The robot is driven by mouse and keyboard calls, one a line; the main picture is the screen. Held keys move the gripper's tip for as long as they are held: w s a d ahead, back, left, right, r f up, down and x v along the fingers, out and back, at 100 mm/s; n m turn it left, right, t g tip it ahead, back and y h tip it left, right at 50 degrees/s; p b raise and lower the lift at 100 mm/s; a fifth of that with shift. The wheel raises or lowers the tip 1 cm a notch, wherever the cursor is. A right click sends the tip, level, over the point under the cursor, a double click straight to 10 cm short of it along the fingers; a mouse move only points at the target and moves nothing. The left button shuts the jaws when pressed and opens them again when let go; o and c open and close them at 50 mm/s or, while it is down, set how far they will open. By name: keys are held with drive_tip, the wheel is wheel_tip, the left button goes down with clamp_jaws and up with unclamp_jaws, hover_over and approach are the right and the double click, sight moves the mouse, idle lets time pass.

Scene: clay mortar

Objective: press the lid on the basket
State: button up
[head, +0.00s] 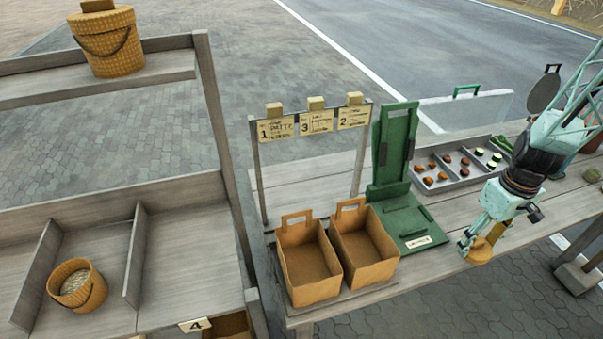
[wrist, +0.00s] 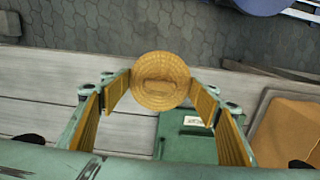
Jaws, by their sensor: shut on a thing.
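My gripper (head: 478,240) is at the right in the head view, above the front edge of the worktable. It is shut on a round, tan woven lid (head: 487,243). In the wrist view the lid (wrist: 160,72) is between the fingertips of my gripper (wrist: 161,95), with a block-like handle on top. An open woven basket (head: 75,284) stands in the left shelf's lower compartment, filled with pale grainy stuff. Its dark handle hangs at the side. Another woven basket (head: 105,45) with a lid on stands on the upper shelf. My gripper is far from both.
Two open paper bags (head: 308,262) (head: 362,245) stand on the table, beside a tall green stand (head: 395,140). A compartment tray (head: 458,165) holds food pieces. A rack of numbered cards (head: 316,122) stands behind the bags. Grey shelf dividers (head: 135,255) flank the open basket.

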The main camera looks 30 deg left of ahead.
wheel_tip(320, 180, up, 25)
drive_tip(key=s+d+m+p, duration=0.1)
drive_tip(key=d+m+p, duration=0.1)
drive_tip(key=p, duration=1.3)
drive_tip(key=shift+s+d+m+p, duration=0.15)
drive_tip(key=shift+s+m+p, duration=0.2)
drive_tip(key=shift+m, duration=0.45)
drive_tip(key=shift+s+f, duration=0.1)
